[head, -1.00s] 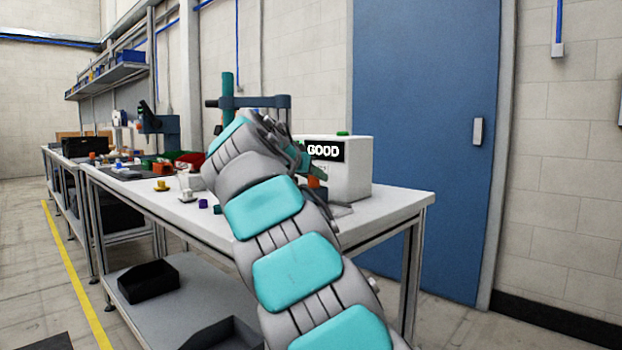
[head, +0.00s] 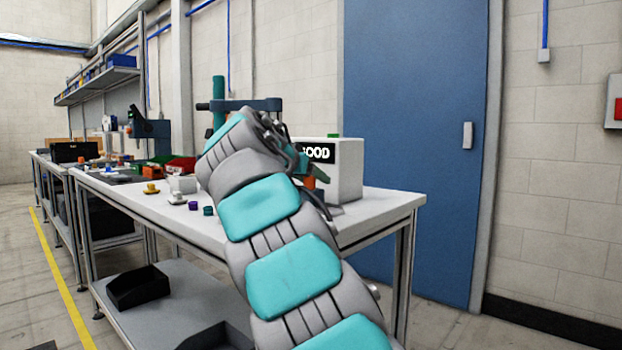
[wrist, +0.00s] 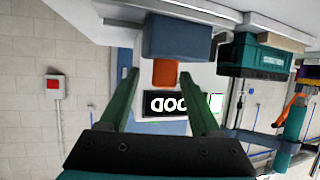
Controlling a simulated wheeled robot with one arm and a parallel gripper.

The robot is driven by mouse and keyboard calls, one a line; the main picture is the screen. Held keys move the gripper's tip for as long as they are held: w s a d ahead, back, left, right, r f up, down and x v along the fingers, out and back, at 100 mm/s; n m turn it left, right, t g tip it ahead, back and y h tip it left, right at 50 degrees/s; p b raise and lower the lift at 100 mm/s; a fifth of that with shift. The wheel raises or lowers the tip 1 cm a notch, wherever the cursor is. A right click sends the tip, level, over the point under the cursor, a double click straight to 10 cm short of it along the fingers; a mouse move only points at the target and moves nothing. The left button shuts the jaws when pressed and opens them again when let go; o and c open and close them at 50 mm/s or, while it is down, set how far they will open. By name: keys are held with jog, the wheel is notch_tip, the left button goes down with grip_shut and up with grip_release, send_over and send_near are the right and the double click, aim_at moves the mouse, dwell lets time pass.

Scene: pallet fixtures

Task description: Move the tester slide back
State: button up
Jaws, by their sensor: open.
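The tester is a white box (head: 345,178) with a dark display and a green top button, on the right end of the bench in the head view. Its lit display (wrist: 165,104) shows upside down in the wrist view, reading GOOD, partly covered in the head view by my arm. An orange piece (wrist: 165,73) sticks out from a blue-grey block (wrist: 177,37) in front of the display; it looks like the slide's handle. My gripper (wrist: 161,78) is open, its green fingers either side of the orange piece in the picture, with gaps. I cannot tell the depth between them.
The white bench (head: 380,207) holds a teal post with a dark arm (head: 245,104), a yellow part (head: 151,188) and small purple parts. A green case (wrist: 252,55) is near the tester in the wrist view. A blue door (head: 410,130) stands behind.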

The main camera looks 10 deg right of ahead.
jog(key=shift+s+a, duration=0.1)
jog(key=v, duration=0.7)
jog(key=shift+s+a, duration=0.2)
jog(key=shift+r, duration=0.1)
